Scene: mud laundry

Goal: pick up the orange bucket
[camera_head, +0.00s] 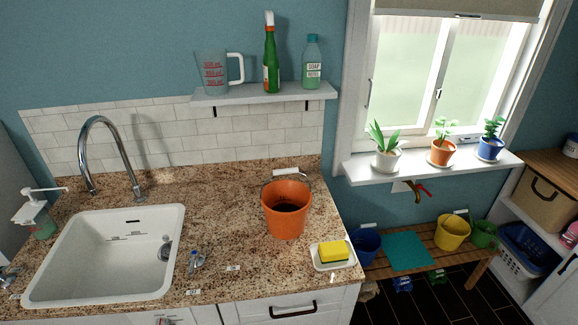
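The orange bucket (286,212) stands upright on the granite countertop, right of the sink. Its inside looks dark, and a wire handle with a white grip is up at its back rim. Neither of my grippers shows in the head view, so nothing of mine is seen touching the bucket.
The white sink (105,255) with a tall chrome faucet (107,150) lies to the left. A shelf (262,95) with a jug and bottles hangs above. Counter left of the bucket is mostly clear.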

